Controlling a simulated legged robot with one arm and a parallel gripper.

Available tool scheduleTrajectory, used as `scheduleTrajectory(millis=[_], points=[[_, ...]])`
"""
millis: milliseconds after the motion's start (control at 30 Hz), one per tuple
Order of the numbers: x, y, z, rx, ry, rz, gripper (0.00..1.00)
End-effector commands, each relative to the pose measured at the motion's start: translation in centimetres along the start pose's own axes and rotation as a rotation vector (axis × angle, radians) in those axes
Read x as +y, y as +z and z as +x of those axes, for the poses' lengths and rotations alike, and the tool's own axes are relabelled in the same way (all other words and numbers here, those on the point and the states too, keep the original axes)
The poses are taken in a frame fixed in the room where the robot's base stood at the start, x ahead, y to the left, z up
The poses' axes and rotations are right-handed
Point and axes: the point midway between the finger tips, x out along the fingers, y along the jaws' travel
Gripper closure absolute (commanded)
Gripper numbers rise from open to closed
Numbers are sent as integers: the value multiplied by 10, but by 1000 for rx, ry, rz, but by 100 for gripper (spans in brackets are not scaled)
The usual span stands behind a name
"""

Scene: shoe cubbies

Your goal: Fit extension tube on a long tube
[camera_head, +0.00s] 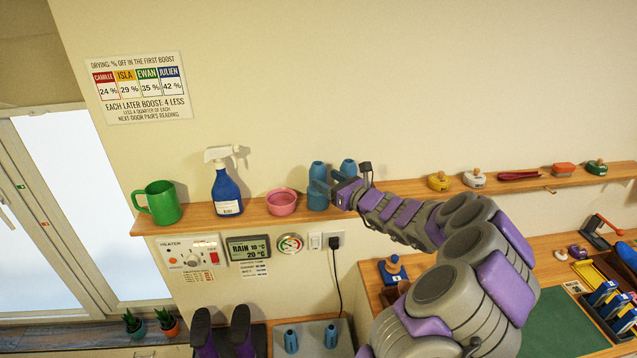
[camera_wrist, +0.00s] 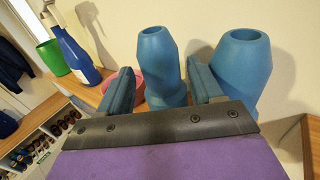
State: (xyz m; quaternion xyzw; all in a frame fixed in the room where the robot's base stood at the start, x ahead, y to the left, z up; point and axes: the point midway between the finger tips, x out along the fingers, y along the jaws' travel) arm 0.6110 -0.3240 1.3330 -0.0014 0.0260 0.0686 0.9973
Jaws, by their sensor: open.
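Two blue extension tubes stand upright on the wooden shelf. The left tube (camera_head: 317,176) also shows in the wrist view (camera_wrist: 158,60), and the right tube (camera_head: 348,167) shows there too (camera_wrist: 242,62). My gripper (camera_head: 331,187) is at the tubes. In the wrist view its open fingers (camera_wrist: 160,88) stand on either side of the left tube; the right finger lies between the two tubes. I cannot tell whether either finger touches a tube. Two shorter blue tubes, left (camera_head: 291,341) and right (camera_head: 331,337), stand on a grey base (camera_head: 312,332) below.
On the shelf (camera_head: 240,218), left of the tubes, are a pink bowl (camera_head: 281,203), a spray bottle (camera_head: 226,190) and a green mug (camera_head: 160,203). Purple boots (camera_head: 204,338) stand beside the grey base. A black cord (camera_head: 336,275) hangs from the wall socket.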

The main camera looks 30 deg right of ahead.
Motion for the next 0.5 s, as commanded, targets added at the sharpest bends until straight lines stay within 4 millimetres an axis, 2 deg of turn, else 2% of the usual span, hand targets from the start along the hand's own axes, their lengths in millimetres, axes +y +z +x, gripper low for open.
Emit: scheduleTrajectory(millis=[267,500], points=[[-2,-3,19,3,3,2,35],[-3,-2,56,2,2,0,35]])
